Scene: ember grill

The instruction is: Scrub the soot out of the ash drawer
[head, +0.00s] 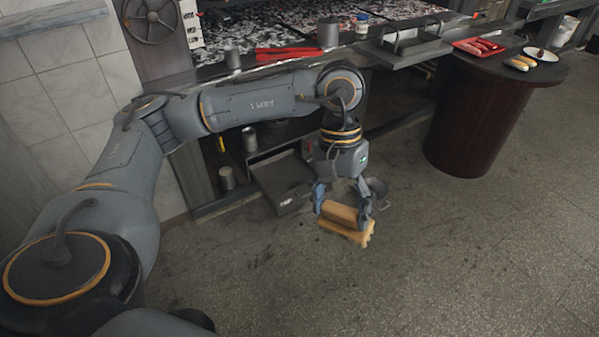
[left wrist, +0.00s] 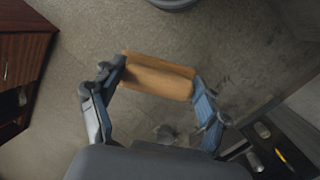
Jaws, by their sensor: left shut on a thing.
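My left gripper (head: 343,200) is shut on a tan wooden scrubbing brush (head: 345,226) with a paler lower part, and holds it out over the floor. In the left wrist view the brush (left wrist: 158,77) spans between the two fingers of the left gripper (left wrist: 160,88). The dark ash drawer (head: 282,180) is pulled out low under the grill, left of the gripper and apart from the brush. Its inside is too dark to make out soot. My right gripper is not in view.
Metal cans (head: 227,178) stand on the shelf left of the drawer. A round dark wooden table (head: 470,125) stands at the right. The stained floor in front is open.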

